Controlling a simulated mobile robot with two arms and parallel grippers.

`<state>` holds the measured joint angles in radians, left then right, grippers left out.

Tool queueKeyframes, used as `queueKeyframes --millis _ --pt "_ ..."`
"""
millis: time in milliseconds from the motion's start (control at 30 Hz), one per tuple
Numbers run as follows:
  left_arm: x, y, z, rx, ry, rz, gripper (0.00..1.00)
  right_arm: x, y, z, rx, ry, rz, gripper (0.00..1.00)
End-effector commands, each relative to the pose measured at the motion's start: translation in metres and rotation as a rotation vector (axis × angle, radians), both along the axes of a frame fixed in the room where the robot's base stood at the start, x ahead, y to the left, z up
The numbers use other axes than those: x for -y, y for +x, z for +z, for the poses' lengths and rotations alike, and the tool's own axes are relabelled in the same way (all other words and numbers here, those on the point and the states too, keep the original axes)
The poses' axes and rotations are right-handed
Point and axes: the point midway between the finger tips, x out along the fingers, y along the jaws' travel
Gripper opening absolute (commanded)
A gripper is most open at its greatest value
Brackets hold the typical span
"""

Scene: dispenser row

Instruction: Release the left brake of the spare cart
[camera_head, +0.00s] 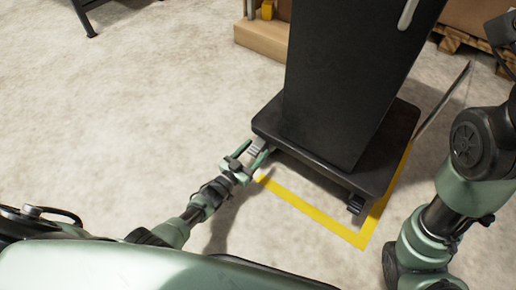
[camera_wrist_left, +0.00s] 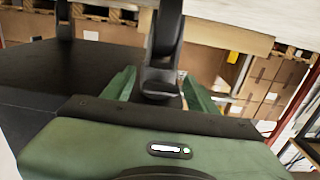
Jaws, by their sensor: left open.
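The spare cart (camera_head: 340,80) is a tall black body on a low black base (camera_head: 385,180). At the base's left front corner is the left brake, a small grey ribbed pedal (camera_head: 257,145). My left gripper (camera_head: 253,154) is open at this corner, with its green fingers on either side of the pedal. In the left wrist view, a dark caster and brake part (camera_wrist_left: 160,78) shows between the green fingers (camera_wrist_left: 160,95); contact cannot be told. My right arm shows at the right edge of the head view, but its gripper is out of view.
Yellow floor tape (camera_head: 315,213) runs around the cart's base. Another dark caster or brake (camera_head: 355,204) is at the front right corner. A wooden block (camera_head: 262,38) and a pallet with cartons stand behind.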

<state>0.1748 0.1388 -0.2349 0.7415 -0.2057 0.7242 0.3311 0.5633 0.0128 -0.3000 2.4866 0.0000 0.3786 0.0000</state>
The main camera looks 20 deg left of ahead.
Motion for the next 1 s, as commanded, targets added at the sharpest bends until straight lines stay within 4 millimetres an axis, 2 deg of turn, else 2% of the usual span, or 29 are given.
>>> queueKeyframes --millis 100,200,467,500,700,1000 --pt "0.005 0.013 -0.002 0.001 0.001 -0.001 0.58 0.000 -0.009 -0.001 0.025 -0.001 -0.001 0.36" --pt "0.007 0.018 -0.002 -0.001 0.001 0.000 0.58 -0.001 -0.011 0.001 0.032 -0.003 -0.002 0.36" --pt "0.007 0.020 0.000 -0.001 0.001 0.000 0.58 -0.001 -0.012 0.002 0.035 -0.003 -0.002 0.36" --pt "0.007 0.020 0.000 -0.001 0.001 0.000 0.53 -0.001 -0.012 0.002 0.035 -0.003 -0.002 0.36" --pt "0.007 0.020 0.000 -0.001 0.001 0.000 0.00 -0.001 -0.012 0.002 0.035 -0.003 -0.002 0.36" --pt "0.007 0.020 0.000 0.000 0.001 0.000 0.00 -0.001 -0.012 0.002 0.035 -0.003 -0.002 0.36"
